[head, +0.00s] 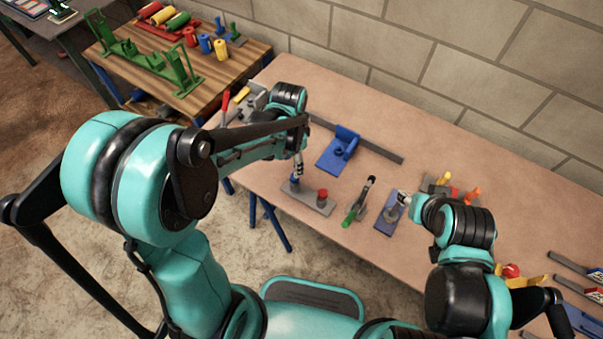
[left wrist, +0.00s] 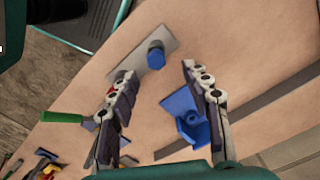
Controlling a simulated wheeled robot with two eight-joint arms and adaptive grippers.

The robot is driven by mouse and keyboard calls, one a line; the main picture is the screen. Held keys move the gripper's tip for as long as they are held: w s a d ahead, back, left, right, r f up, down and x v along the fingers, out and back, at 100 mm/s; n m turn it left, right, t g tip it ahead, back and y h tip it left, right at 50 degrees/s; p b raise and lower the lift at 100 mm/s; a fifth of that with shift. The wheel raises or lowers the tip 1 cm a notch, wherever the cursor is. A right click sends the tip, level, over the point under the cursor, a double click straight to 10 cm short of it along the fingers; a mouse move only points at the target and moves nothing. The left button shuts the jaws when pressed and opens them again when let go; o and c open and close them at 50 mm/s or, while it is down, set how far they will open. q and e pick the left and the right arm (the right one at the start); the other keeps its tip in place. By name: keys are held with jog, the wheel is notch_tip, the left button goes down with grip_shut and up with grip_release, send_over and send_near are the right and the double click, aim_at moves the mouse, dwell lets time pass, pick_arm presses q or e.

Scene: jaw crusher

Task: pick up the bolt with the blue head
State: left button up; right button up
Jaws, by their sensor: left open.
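The bolt with the blue head (head: 295,179) stands on a grey plate (head: 309,199) near the table's front edge, with a red-headed bolt (head: 322,194) beside it. My left gripper (head: 298,168) is just above the blue head in the head view. In the left wrist view the blue head (left wrist: 156,55) lies just beyond my open left fingertips (left wrist: 157,70), roughly centred between them, with nothing held. The left finger partly hides the red bolt there. My right gripper (head: 401,197) is by a blue plate (head: 387,221); its fingers are too small to judge.
A blue bracket (head: 342,145) stands behind the grey plate and shows in the left wrist view (left wrist: 186,117). A dark bar (head: 365,142) lies along the back. The table (head: 310,98) is bare toward the wall.

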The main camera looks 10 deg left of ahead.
aim_at(295, 183)
pick_arm(q)
jog(key=shift+w+d+f, duration=0.15)
jog(key=shift+f, duration=0.25)
jog(key=shift+d+f+b, duration=0.1)
jog(key=shift+f+b, duration=0.4)
jog(key=shift+f, duration=0.45)
jog(key=f+b, duration=0.1)
jog(key=f, duration=0.1)
jog(key=f+b, duration=0.2)
jog(key=f, duration=0.1)
jog(key=shift+s+f, duration=0.3)
jog(key=shift+f, duration=0.05)
jog(key=shift+r, duration=0.1)
grip_shut()
